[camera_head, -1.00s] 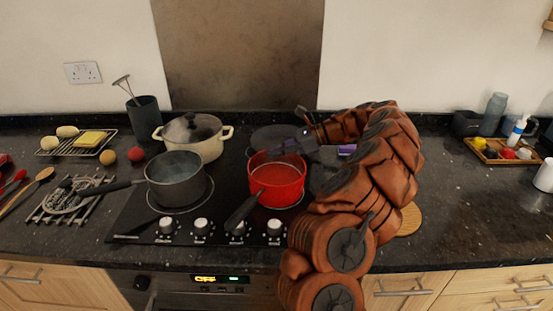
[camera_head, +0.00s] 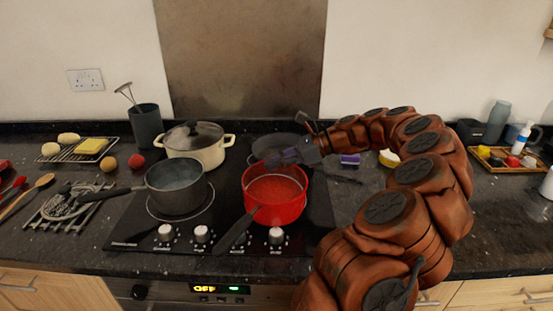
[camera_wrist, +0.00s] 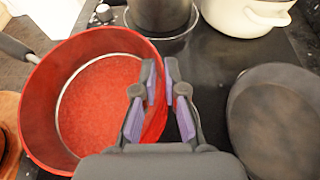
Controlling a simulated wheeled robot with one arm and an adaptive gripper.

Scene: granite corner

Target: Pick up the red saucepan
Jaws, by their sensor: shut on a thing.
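The red saucepan (camera_head: 275,208) is over the front right of the black hob in the head view, its dark handle (camera_head: 237,234) pointing to the front left. It looks empty, and I cannot tell for certain whether its base clears the hob. My gripper (camera_head: 277,160) is at the pan's back rim. In the wrist view the red saucepan (camera_wrist: 98,52) fills the left side, and my gripper (camera_wrist: 163,78) is shut on its wall, one finger on either side. Part of that wall is hidden by the fingers.
A grey saucepan (camera_head: 177,190) stands on the hob to the left. A cream lidded pot (camera_head: 196,149) is behind it. A dark pan (camera_head: 280,142) sits behind the red saucepan, close by my gripper. Control knobs (camera_head: 201,234) line the front edge.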

